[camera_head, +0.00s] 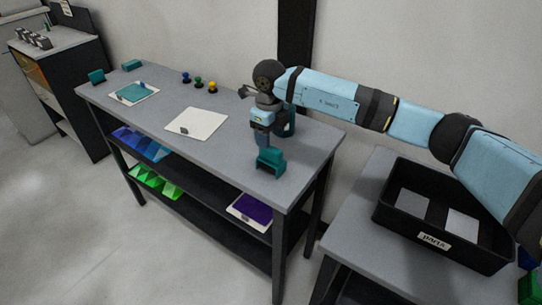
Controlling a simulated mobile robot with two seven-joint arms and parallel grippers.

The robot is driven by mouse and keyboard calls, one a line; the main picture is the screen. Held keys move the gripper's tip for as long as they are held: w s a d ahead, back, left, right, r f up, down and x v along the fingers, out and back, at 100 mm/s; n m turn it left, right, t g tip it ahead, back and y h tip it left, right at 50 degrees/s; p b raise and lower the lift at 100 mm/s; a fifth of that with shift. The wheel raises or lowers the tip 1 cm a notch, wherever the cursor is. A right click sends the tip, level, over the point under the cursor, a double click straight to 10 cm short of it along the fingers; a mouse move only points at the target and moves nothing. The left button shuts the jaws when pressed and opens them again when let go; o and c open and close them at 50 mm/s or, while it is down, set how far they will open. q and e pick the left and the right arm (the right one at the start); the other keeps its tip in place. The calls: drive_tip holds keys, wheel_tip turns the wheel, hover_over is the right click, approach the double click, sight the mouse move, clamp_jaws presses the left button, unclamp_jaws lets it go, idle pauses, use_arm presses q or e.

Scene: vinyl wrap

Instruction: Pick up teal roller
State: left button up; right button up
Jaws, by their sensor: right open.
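My right gripper (262,140) reaches down over the right end of the grey workbench (226,155). It is open, but its fingers show small. A teal piece with a notched, upright shape (270,163) stands on the bench just below and in front of the fingers. I cannot tell whether they touch. Another teal piece (290,126) shows partly behind my gripper. Two small teal blocks stand at the far left end, one at the corner (97,76) and one at the back edge (131,65). I cannot tell for sure which teal piece is the roller. My left gripper is out of view.
A white sheet (205,122) lies mid-bench, and a teal-covered sheet (131,94) lies at left. Small blue, green and yellow knobs (198,83) stand near the back edge. A black crate (398,222) stands on the right table.

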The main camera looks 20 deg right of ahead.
sight(271, 148)
drive_tip(key=shift+d+f+p, duration=0.15)
drive_tip(key=shift+f+p, duration=0.3)
drive_tip(key=shift+f, duration=3)
drive_tip(key=c, duration=1.1)
drive_tip(key=shift+o, duration=0.2)
drive_tip(key=shift+r, duration=0.1)
wheel_tip(271, 148, up, 20)
drive_tip(key=b, duration=0.1)
